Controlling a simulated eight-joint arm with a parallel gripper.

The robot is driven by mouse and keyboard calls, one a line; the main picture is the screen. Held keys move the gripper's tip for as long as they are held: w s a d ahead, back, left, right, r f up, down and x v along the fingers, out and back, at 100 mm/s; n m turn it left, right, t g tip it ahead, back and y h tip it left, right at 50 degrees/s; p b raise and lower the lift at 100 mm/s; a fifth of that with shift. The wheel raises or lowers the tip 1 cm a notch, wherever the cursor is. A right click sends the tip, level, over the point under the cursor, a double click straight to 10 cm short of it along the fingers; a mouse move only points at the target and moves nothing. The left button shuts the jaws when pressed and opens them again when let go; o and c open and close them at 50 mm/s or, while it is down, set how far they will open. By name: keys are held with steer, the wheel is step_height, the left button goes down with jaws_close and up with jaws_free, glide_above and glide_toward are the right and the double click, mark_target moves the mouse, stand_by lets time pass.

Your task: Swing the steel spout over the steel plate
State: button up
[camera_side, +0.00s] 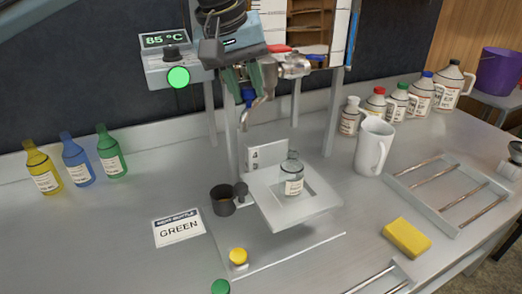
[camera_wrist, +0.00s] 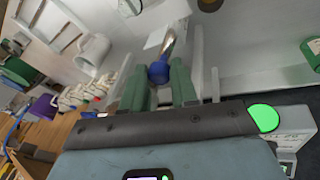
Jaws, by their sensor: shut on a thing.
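The steel spout (camera_side: 258,106) hangs from the metal valve (camera_side: 293,66) and curves down to the left. In the side view its tip is up and left of the glass bottle. My gripper (camera_side: 246,88) is shut on the blue knob (camera_side: 249,97) of the spout. The wrist view shows the knob (camera_wrist: 158,72) between the green fingers, with the spout (camera_wrist: 167,45) beyond it. The steel plate (camera_side: 310,213) is a raised square tray below and to the right of the spout tip. A clear bottle (camera_side: 293,178) with a white label stands upright on it.
A dark cup (camera_side: 222,200) stands left of the plate. A white pitcher (camera_side: 373,146) and a rack (camera_side: 448,190) are to the right. A yellow sponge (camera_side: 407,237) lies in front. A card (camera_side: 178,228) reads GREEN. The gauge (camera_side: 176,60) reads 85 °C.

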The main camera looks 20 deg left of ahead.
steer(key=shift+d, duration=0.1)
steer(key=shift+w+d, duration=0.1)
steer(key=shift+d, duration=0.9)
steer(key=shift+w+d, duration=0.2)
steer(key=shift+d, duration=0.3)
steer(key=shift+w+d, duration=0.15)
steer(key=shift+d, duration=0.35)
steer(key=o, duration=0.6)
